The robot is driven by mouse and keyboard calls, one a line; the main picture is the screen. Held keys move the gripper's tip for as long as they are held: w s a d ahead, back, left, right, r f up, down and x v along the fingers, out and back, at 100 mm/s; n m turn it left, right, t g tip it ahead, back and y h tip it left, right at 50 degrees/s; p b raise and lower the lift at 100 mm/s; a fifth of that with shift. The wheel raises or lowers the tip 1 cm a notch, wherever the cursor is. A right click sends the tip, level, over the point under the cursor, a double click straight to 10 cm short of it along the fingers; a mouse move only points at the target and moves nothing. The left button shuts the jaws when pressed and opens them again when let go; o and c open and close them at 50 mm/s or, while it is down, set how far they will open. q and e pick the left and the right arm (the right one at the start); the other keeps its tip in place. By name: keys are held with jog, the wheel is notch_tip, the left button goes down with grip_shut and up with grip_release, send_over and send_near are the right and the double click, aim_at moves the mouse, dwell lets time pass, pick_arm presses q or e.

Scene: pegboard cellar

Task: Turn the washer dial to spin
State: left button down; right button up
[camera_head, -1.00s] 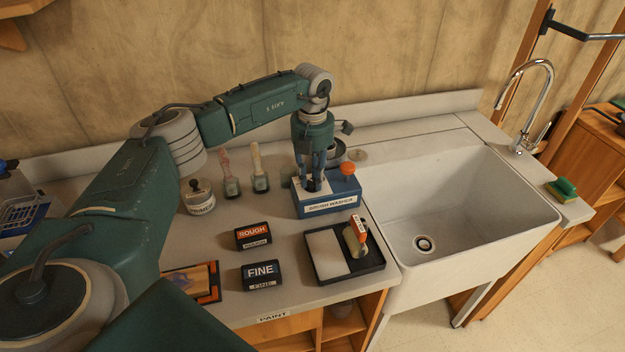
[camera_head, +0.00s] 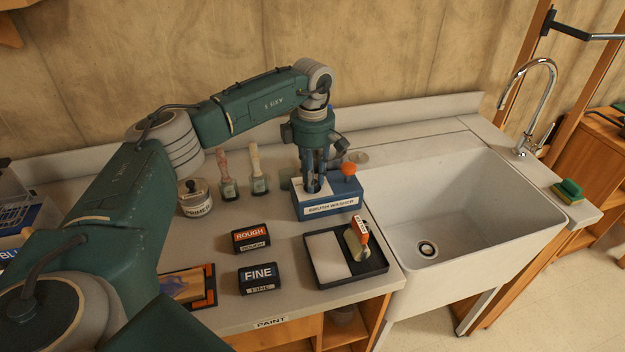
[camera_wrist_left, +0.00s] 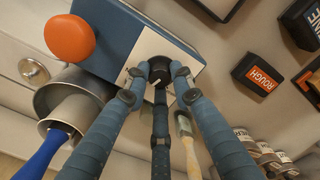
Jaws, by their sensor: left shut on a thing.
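The brush washer (camera_head: 332,206) is a blue box with a white top plate, a front label and an orange knob (camera_head: 348,169) on its right side. It stands on the counter left of the sink. Its black dial (camera_wrist_left: 158,70) sits on the white plate in the left wrist view, with a light pointer mark. My left gripper (camera_head: 313,188) reaches down from above with its fingers around the dial and is shut on it. The fingers hide most of the dial in the head view. No dial markings can be read. My right gripper is not in view.
Two brushes (camera_head: 256,170) stand behind and left of the washer, near a primer jar (camera_head: 195,200). ROUGH (camera_head: 250,238) and FINE (camera_head: 260,277) blocks and a black tray (camera_head: 372,268) lie in front. A metal cup (camera_wrist_left: 72,100) is close beside the washer. The sink (camera_head: 470,215) is right.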

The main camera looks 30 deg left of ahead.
pick_arm(q)
jog(key=m, duration=0.4)
jog(key=shift+b, duration=0.35)
jog(key=shift+m, duration=1.7)
jog(key=shift+r, duration=0.1)
jog(key=c, duration=1.5)
grip_release()
notch_tip(320, 180, up, 12)
jog(key=shift+f, duration=0.1)
